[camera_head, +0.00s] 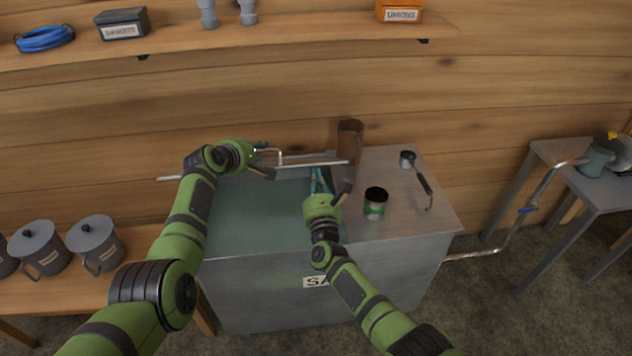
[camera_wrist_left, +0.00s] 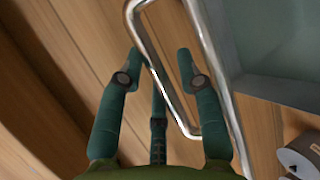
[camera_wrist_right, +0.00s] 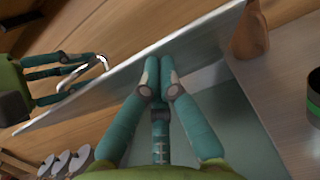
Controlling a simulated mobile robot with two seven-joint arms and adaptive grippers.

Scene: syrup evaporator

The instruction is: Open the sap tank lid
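The sap tank (camera_head: 330,265) is a grey metal box in the head view. Its lid (camera_head: 315,164) stands raised nearly upright, seen almost edge-on near the wall, with the greenish inside (camera_head: 265,220) exposed. The lid's bent-rod handle (camera_wrist_left: 160,75) faces the wall. My left gripper (camera_head: 266,161) is at the handle; in the left wrist view its fingers are apart with the rod between them. My right gripper (camera_wrist_right: 165,75) has its fingers together over the opening, tips at the lid's inner face. It also shows in the head view (camera_head: 318,180). Exact contact is unclear.
Lidded grey pots (camera_head: 97,243) stand on the left bench. A shelf (camera_head: 270,37) runs above. A pipe (camera_head: 515,225) leaves at right.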

